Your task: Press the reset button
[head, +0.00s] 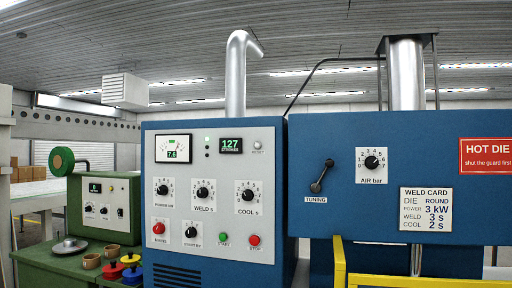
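The reset button (257,145) is a small, pale round button at the upper right of the light grey control panel (220,170) on the blue welder cabinet. A small label sits under it; nothing covers it. To its left is a black display (231,146) reading 127 in green. Neither of my grippers is in view.
The panel also carries dials, a green start button (223,238) and red buttons, one of them the stop button (254,240). A tuning lever (321,177) is to the right. A yellow guard frame (340,262) stands at lower right. A green bench (60,262) with cups is at left.

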